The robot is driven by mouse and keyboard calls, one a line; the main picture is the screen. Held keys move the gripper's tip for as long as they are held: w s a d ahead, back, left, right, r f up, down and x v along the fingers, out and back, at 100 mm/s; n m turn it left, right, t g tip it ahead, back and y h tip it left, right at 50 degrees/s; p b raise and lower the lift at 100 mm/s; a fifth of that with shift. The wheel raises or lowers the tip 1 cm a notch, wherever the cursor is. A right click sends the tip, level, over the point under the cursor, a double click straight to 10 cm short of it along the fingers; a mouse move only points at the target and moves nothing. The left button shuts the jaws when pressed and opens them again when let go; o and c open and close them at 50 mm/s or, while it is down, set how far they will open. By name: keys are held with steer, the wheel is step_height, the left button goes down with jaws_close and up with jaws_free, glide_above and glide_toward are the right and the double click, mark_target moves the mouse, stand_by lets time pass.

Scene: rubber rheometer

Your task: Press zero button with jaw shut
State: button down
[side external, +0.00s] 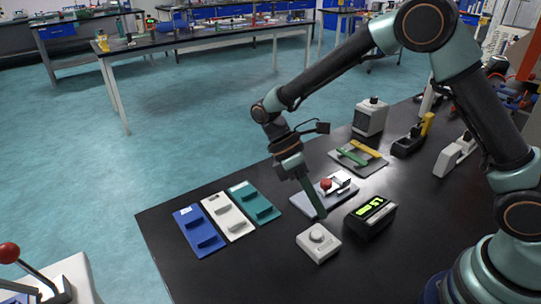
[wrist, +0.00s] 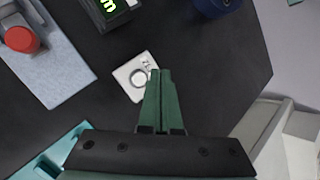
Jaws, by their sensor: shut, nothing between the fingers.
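The zero button is a round white knob (side external: 318,233) on a small white square box on the black bench; it also shows in the wrist view (wrist: 138,77). My gripper (side external: 322,215) has long green fingers pressed together, with nothing between them. They point down, tips close to the box and toward its far side in the side view. In the wrist view the fingertips (wrist: 160,71) overlap the right part of the box, right of the knob. I cannot tell the exact height of the tips above the box. The knob's face is visible in both views.
A black display box (side external: 369,217) with green digits stands right of the button box. Behind is a grey plate (side external: 303,203) with a red ball part. Blue (side external: 199,231), white and teal trays lie left. A grey mat with green and yellow tools lies farther back.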

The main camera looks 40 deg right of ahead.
mark_target(313, 233)
steer(key=shift+f, duration=2.15)
steer(key=shift+f, duration=0.1)
stand_by(0.3)
steer(key=shift+a+f, duration=0.1)
steer(key=shift+f, duration=0.25)
steer(key=shift+f, duration=0.4)
stand_by(0.7)
stand_by(0.3)
steer(key=shift+r, duration=0.85)
steer(key=shift+r, duration=2.5)
steer(key=shift+r, duration=0.1)
